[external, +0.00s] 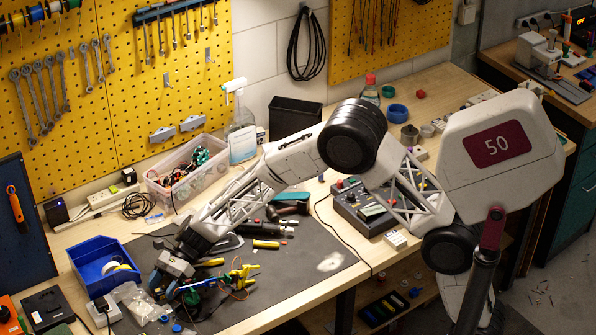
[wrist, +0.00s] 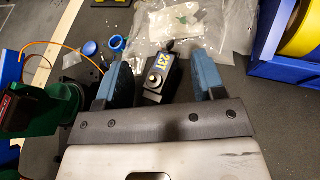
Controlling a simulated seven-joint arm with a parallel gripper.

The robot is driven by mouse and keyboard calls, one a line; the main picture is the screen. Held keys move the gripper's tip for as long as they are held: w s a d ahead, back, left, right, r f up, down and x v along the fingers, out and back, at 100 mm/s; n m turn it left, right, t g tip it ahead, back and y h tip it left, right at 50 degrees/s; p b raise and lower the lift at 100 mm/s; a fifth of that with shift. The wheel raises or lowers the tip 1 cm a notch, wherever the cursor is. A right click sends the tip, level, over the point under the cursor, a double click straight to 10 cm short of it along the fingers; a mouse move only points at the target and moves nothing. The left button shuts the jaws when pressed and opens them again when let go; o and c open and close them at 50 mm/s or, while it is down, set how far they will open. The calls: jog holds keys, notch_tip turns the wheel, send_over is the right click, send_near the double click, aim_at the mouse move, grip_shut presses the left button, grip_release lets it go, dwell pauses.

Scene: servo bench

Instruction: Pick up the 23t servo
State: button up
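The label's print is hard to read. My gripper (wrist: 162,64) is open, with one blue finger on each side of the servo and visible gaps between. In the external view my gripper (external: 163,286) is low over the left end of the mat. The servo cannot be made out there.
A clear plastic bag (wrist: 190,32) lies just beyond the servo. A blue bin (external: 88,255) holding a tape roll stands close on the left. Blue caps (wrist: 90,48), an orange wire and a green-and-red object (wrist: 25,105) lie nearby. The mat's right part is clearer.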

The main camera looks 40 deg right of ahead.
grip_shut()
jog(key=shift+r, duration=0.15)
notch_tip(320, 180, up, 10)
jog(key=shift+f, duration=0.1)
dwell(0.6)
dwell(0.5)
